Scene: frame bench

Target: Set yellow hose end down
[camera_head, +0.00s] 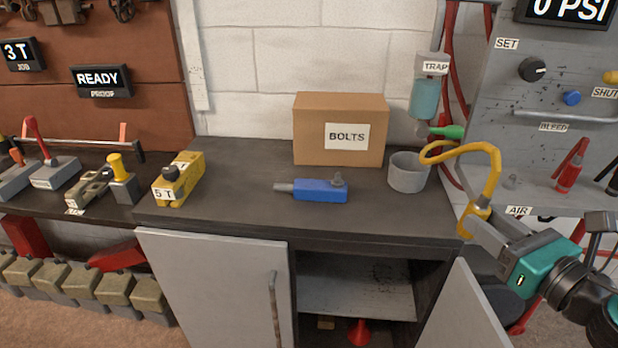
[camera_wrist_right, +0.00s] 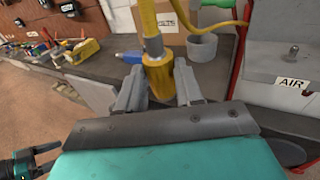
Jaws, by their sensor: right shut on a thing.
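The yellow hose end (camera_head: 474,214) is in my right gripper (camera_head: 472,228), in front of the right edge of the bench top. The yellow hose (camera_head: 480,147) arches up from it and back toward the green fitting on the wall. In the right wrist view the hose end (camera_wrist_right: 157,78) is a yellow sleeve below a grey collar, between the two grey jaws. It hangs upright there, clear of the bench surface as far as I can see.
A grey cup (camera_head: 408,172), a cardboard BOLTS box (camera_head: 312,128), a blue tool (camera_head: 320,190) and a yellow 5 T block (camera_head: 178,180) stand on the bench (camera_head: 230,215). Its front right is clear. A cabinet door (camera_head: 460,310) stands open below. The AIR panel (camera_head: 535,180) is at right.

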